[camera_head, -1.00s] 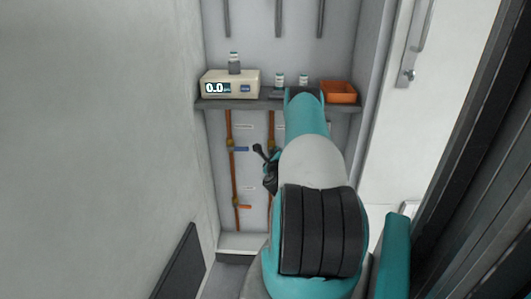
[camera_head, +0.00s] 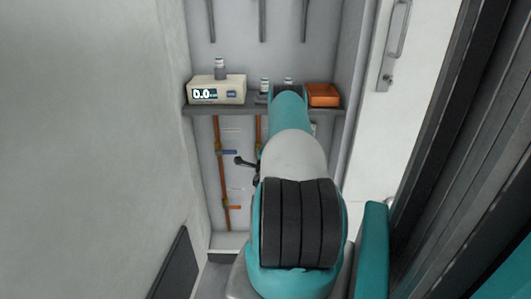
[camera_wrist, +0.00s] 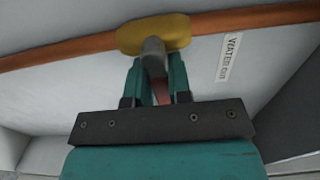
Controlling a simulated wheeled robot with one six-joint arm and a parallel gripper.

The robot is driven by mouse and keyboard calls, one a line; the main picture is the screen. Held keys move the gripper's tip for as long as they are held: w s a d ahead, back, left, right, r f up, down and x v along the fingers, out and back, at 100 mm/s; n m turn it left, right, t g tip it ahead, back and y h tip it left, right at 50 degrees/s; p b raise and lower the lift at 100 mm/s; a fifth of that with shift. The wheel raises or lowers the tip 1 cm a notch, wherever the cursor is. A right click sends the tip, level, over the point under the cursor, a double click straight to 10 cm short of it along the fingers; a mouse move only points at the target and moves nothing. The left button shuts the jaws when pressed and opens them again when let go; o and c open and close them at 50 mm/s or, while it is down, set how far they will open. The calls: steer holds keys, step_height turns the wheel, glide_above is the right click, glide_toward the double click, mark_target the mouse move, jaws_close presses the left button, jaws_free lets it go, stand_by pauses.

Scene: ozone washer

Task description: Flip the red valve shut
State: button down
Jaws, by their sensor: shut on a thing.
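In the wrist view a brass valve body (camera_wrist: 153,34) sits on a copper pipe, with a grey stem (camera_wrist: 154,55) facing me. A red handle piece (camera_wrist: 158,97) shows between the two teal fingers of my gripper (camera_wrist: 157,78). The fingers are shut on the red valve's handle, close below the valve body. Most of the handle is hidden by the fingers and the dark gripper plate. In the head view my arm covers the gripper and this valve.
A label (camera_wrist: 229,57), apparently reading "WATER OUT", is right of the valve. A left copper pipe (camera_head: 222,180) carries a blue handle (camera_head: 228,152) and an orange-red handle (camera_head: 234,207). Above is a shelf (camera_head: 215,109) with a display box (camera_head: 215,90), vials and an orange tray (camera_head: 323,95).

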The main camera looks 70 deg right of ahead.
steer(key=shift+w+a, duration=0.1)
stand_by(0.3)
steer(key=c, duration=1.1)
jaws_free()
steer(key=shift+o, duration=0.3)
steer(key=b+v, duration=1.4)
steer(key=v, duration=0.3)
steer(key=shift+a, duration=0.2)
